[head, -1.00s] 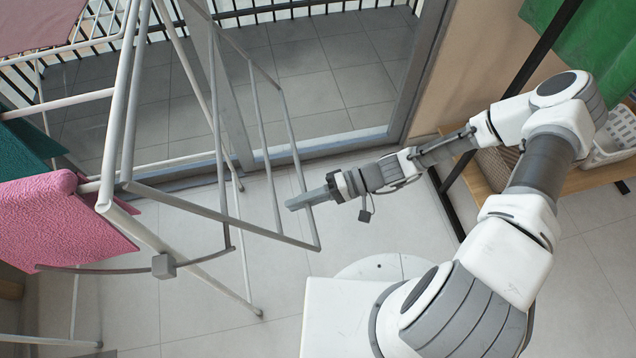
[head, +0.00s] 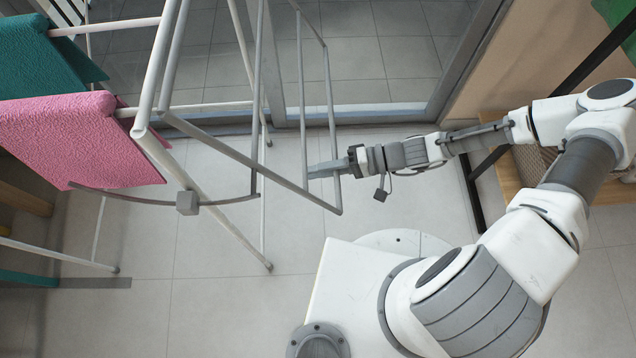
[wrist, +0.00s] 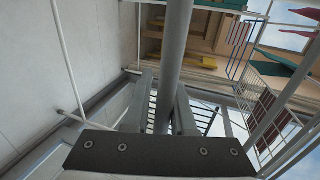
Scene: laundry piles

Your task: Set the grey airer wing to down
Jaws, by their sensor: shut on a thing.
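The grey airer wing (head: 240,157) is a thin tube frame on the right side of the drying airer (head: 152,85). It reaches out to the right from the airer's side, and its exact tilt is hard to tell from above. My gripper (head: 324,169) is at the wing's outer bar (head: 329,110), coming from the right. In the wrist view the thick grey bar (wrist: 172,65) runs between the two fingers of my gripper (wrist: 164,112), which are shut on it. A curved grey stay with a small grey block (head: 187,203) shows below the wing.
A pink towel (head: 75,140) and a teal cloth (head: 45,60) hang on the airer at the left. A glass door frame (head: 455,70) stands behind. A wooden bench (head: 508,178) with a dark post is at the right. Tiled floor (head: 215,310) is clear below the wing.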

